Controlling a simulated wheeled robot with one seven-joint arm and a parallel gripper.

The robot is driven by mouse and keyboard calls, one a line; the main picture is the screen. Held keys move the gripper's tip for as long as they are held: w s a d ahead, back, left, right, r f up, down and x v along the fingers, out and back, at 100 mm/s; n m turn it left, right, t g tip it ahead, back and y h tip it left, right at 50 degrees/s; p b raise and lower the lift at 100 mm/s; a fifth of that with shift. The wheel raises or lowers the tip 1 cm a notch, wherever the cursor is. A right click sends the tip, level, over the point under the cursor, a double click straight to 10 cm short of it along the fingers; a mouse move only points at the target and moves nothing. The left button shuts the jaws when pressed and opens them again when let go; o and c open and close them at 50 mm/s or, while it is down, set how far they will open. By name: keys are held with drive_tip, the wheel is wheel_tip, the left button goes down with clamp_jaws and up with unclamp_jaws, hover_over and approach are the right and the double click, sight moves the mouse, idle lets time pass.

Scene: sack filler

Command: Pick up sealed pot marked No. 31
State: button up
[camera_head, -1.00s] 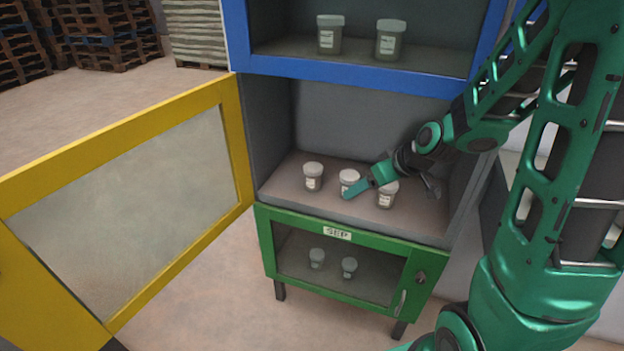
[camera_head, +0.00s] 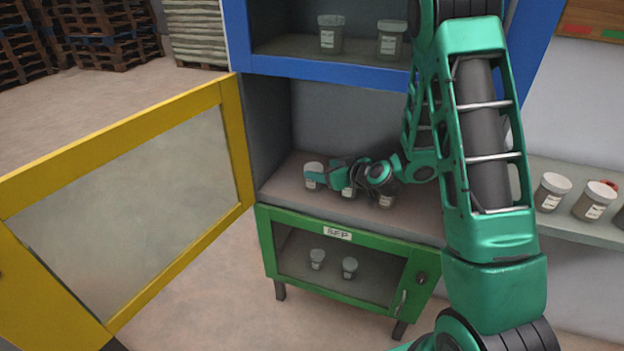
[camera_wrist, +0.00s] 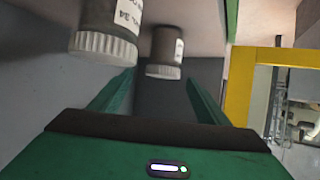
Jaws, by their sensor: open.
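My gripper reaches in from the right and is open and empty. In the wrist view, upside down, a far pot (camera_wrist: 166,52) shows between the fingers, its label unreadable. A nearer pot (camera_wrist: 105,32) is left of the fingers; its label seems to end in 34. I cannot make out a No. 31.
The yellow door (camera_head: 120,150) stands open to the left. Two pots stand in the blue-framed compartment (camera_head: 320,68) above, and two behind the shut green door (camera_head: 335,290) marked SEP. More jars stand on a side shelf (camera_head: 580,230) at right.

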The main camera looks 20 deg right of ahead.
sight(318, 170)
drive_tip(key=shift+x, duration=3)
drive_tip(key=shift+s+a+f, duration=0.15)
drive_tip(key=c, duration=1.1)
